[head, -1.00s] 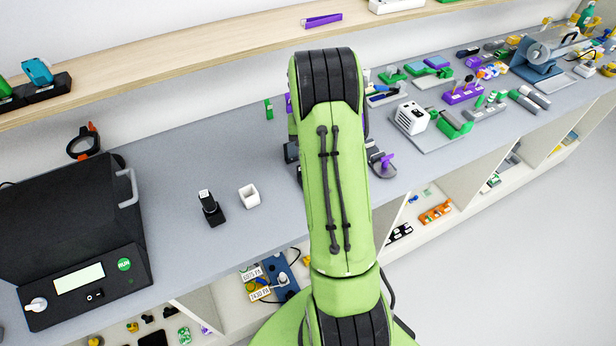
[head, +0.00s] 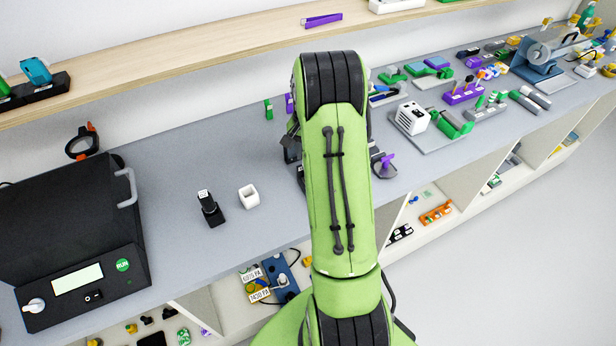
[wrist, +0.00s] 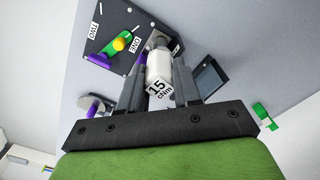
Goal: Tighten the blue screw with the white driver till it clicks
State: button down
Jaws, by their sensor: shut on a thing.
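My gripper (wrist: 160,80) is shut on the white driver (wrist: 159,68), whose end facing the wrist camera reads "15 cNm". The driver's far end points toward a dark plate (wrist: 112,22) with labels reading "ONE" and "TWO". On the plate are a yellow part, a green part (wrist: 123,36) and a purple part, just left of the driver in the wrist view. I cannot make out a blue screw; the driver's tip and what lies beneath it are hidden. In the head view, my arm covers the driver and most of the plate.
A dark grey open box (wrist: 211,77) lies right of the gripper in the wrist view. A purple-topped round piece (head: 386,163) stands right of my arm. A white cup (head: 249,196) and a black machine (head: 70,225) stand to the left. A wooden shelf (head: 200,52) runs behind.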

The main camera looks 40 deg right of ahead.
jog(key=shift+r+p, duration=1.95)
jog(key=shift+r, duration=0.65)
jog(key=shift+f, duration=0.1)
